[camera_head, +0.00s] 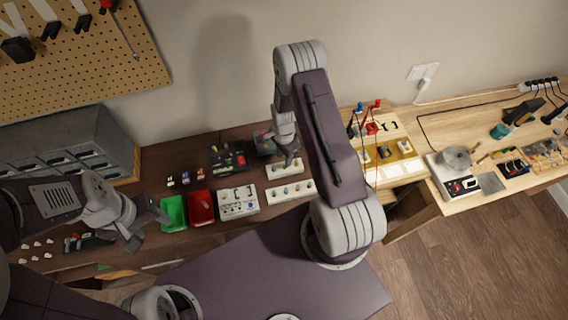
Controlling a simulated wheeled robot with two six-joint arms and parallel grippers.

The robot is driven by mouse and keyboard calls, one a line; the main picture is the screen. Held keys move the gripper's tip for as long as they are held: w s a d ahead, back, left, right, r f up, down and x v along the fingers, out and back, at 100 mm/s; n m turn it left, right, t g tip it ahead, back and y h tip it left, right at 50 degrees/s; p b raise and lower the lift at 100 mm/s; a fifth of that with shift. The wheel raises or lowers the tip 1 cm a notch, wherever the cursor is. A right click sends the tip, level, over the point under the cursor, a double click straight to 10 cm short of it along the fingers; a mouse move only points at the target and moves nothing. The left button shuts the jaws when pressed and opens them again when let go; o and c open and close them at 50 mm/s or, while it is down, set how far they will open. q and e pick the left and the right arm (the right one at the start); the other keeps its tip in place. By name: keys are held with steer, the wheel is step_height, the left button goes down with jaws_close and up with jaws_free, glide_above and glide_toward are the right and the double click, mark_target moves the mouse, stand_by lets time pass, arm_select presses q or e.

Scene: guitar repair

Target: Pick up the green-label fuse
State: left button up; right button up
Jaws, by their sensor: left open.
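Several small dark pieces with coloured marks (186,178) stand in a row on the dark bench, behind the green and red bins. They may be the fuses, but they are too small for me to tell which has a green label. My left gripper (150,228) is open, just left of the green bin and in front of the row, apart from it. My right gripper (290,157) hangs over the bench farther right, near the white strips; its jaws are too small to read.
A green bin (173,214) and a red bin (201,208) stand beside a white control box (238,203). A grey drawer cabinet (75,150) stands at the back left. White strips (290,191) lie to the right. A light wooden bench (480,135) holds tools farther right.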

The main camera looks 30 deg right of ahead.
steer(key=shift+s+f+p, duration=0.2)
steer(key=shift+f, duration=0.35)
steer(key=shift+s+f+p, duration=0.15)
steer(key=shift+f, duration=0.4)
steer(key=shift+s+f, duration=0.25)
steer(key=shift+s, duration=0.15)
steer(key=shift+w+f, duration=0.1)
steer(key=shift+w, duration=0.1)
steer(key=shift+c, duration=1.2)
steer(key=shift+w+f, duration=0.1)
steer(key=shift+w, duration=0.1)
jaws_close()
steer(key=shift+s, duration=0.2)
arm_select(q)
steer(key=shift+s+r, duration=0.6)
steer(key=shift+r, duration=0.25)
arm_select(e)
steer(key=shift+r, duration=0.25)
